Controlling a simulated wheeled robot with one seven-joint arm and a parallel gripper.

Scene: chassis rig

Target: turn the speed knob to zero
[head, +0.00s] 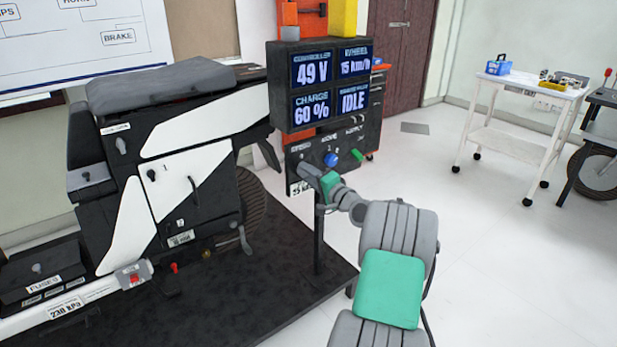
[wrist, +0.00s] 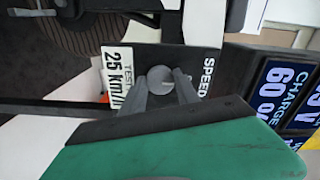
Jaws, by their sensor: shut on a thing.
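The speed knob (wrist: 160,79) is a round grey knob on the dark control panel, beside the word SPEED, in the wrist view. My gripper (wrist: 168,92) is shut on it, one finger on each side. In the head view my gripper (head: 312,174) reaches the left end of the panel (head: 345,142) and hides the knob. A white label (wrist: 117,80) next to the knob reads TEST and 25 km/h. The display box (head: 328,85) above shows 49 V, 15 km/h, 60 % and IDLE.
A blue knob (head: 330,159) and a green switch (head: 357,154) sit right of my gripper on the panel. A black and white scooter rig (head: 165,160) stands at left on a dark platform (head: 290,290). A white cart (head: 520,145) stands far right. The floor between is clear.

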